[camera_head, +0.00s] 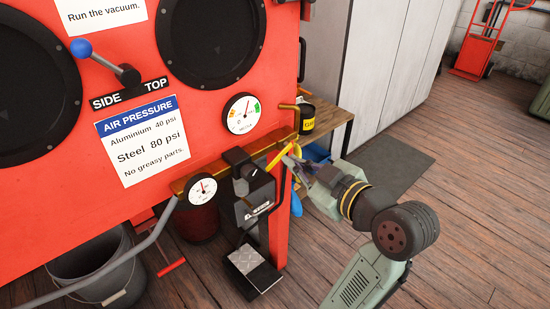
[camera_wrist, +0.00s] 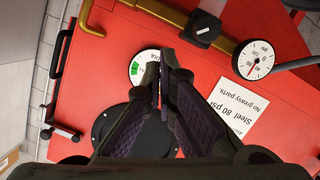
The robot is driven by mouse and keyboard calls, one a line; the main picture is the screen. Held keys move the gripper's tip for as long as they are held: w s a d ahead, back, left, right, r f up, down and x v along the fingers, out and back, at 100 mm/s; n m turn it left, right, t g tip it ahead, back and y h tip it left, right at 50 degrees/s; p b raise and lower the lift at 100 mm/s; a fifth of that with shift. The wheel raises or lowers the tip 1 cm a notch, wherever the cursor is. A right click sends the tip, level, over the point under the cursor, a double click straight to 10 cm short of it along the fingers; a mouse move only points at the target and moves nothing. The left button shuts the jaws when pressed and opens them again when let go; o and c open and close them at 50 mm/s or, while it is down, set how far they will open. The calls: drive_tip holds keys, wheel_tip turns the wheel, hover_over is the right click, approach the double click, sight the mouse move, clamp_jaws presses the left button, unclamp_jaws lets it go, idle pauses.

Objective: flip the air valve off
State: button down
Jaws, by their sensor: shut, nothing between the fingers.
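The air valve's yellow lever (camera_head: 279,159) shows in the head view, on the brass air pipe (camera_head: 229,169) along the red cabinet's lower edge. The lever slants up to the right, out from the pipe. My gripper (camera_head: 289,160) is shut and empty, with its fingertips right beside the lever's upper right end. I cannot tell whether they touch it. In the wrist view, my shut fingers (camera_wrist: 160,75) point towards the red cabinet front, and the brass pipe (camera_wrist: 158,12) crosses the top. I cannot make out the yellow lever there.
The black regulator (camera_head: 250,190) hangs below the pipe, with a pressure gauge (camera_head: 202,190) to its left. A vacuum gauge (camera_head: 241,113) is on the red cabinet (camera_head: 215,95). A small wooden table (camera_head: 333,122) with a dark can (camera_head: 307,118) stands behind my gripper. Floor is open at right.

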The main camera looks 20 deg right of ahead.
drive_tip(key=shift+w, duration=0.1)
drive_tip(key=p, duration=0.2)
hover_over(278, 156)
drive_tip(key=s+a, duration=0.3)
drive_tip(key=a, duration=0.1)
wheel_tip(278, 156, down, 2)
drive_tip(key=f, duration=0.1)
drive_tip(key=d+f, duration=0.2)
drive_tip(key=f, duration=0.1)
drive_tip(key=shift+d+f+b, duration=0.1)
drive_tip(key=shift+f+b, duration=0.05)
drive_tip(key=shift+b, duration=0.3)
drive_tip(key=shift+b, duration=0.3)
